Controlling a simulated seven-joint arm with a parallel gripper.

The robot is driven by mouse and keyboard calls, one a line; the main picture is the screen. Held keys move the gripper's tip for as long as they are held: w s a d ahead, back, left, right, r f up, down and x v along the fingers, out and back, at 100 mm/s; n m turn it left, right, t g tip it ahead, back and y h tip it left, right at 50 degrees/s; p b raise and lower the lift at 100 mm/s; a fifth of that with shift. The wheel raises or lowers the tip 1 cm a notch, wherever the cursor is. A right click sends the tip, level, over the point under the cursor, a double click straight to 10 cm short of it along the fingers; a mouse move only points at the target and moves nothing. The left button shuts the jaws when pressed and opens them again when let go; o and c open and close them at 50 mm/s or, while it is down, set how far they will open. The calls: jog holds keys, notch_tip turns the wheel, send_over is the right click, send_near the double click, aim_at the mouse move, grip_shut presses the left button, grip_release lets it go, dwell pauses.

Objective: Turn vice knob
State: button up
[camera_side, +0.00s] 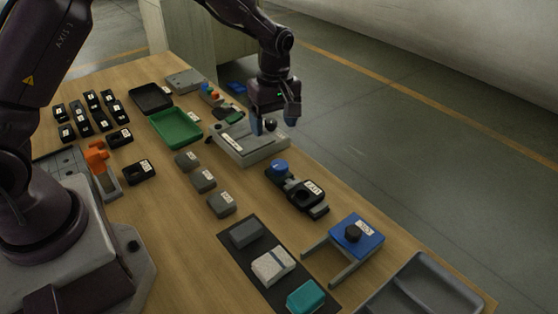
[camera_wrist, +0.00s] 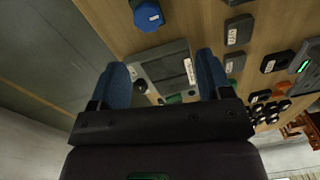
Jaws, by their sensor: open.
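A grey flat-topped fixture (camera_side: 262,148) with a white label sits near the table's far edge; a round dark knob (camera_side: 270,125) shows on it. My gripper (camera_side: 273,123) points down over this fixture, its blue fingertips apart on either side of the knob in the side view. In the wrist view, the open fingers (camera_wrist: 162,68) frame the grey fixture (camera_wrist: 172,62), with nothing between them that I can see held. A blue knob (camera_side: 278,167) on a black labelled device stands nearer the camera. I cannot tell from the labels which knob is the vice's.
A green tray (camera_side: 176,127) and a black tray (camera_side: 151,97) lie left of the fixture. Several small labelled blocks and a dark mat (camera_side: 238,231) occupy the table.

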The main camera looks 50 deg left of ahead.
aim_at(279, 164)
jog(key=f+n, duration=0.1)
jog(key=f, duration=0.3)
jog(key=w+f+n, duration=0.1)
jog(key=f, duration=0.3)
jog(key=f+n, duration=0.1)
jog(key=f, duration=0.3)
jog(key=shift+w+n+t, duration=0.2)
jog(key=shift+n+t, duration=0.1)
jog(key=c, duration=0.9)
